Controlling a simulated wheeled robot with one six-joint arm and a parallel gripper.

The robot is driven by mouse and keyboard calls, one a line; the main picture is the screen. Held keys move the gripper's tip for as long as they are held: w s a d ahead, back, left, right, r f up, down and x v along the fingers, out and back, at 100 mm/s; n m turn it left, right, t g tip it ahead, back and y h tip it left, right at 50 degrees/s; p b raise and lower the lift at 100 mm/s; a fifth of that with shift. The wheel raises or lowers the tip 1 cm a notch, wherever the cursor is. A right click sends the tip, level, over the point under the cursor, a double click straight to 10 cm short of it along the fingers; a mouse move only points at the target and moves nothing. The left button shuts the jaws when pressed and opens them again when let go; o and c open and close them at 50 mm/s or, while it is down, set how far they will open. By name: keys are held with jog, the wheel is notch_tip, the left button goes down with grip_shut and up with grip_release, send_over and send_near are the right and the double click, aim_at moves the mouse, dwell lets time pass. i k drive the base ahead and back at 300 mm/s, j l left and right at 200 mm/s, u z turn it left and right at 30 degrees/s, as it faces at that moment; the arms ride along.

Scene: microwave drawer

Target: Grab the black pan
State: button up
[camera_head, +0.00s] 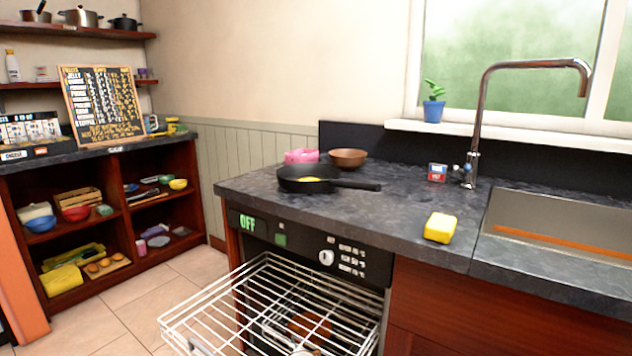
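The black pan (305,184) sits on the dark stone counter in the camera_head view, left of the picture's middle. It stands level, and its handle (357,185) points right. Something yellow (312,179) lies inside it. My gripper does not show in this view.
A brown bowl (348,157) and a pink item (301,156) stand behind the pan. A yellow sponge (440,227) lies at the counter's front, left of the sink (570,230). A white wire rack (262,296) juts out below the counter. Tiled floor (160,296) is clear at left.

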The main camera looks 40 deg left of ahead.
aim_at(309, 176)
jog(key=k, duration=0.35)
jog(key=k+u, duration=0.15)
jog(key=u, duration=0.35)
jog(key=k+j+u, duration=0.1)
jog(key=u, duration=0.4)
jog(key=i+l+u, duration=0.2)
jog(key=l+u, duration=0.2)
jog(key=l, duration=0.25)
jog(key=i+l+u, duration=0.2)
jog(key=l, duration=0.15)
jog(key=l+u, duration=0.2)
jog(key=l, duration=0.15)
jog(key=i, duration=0.05)
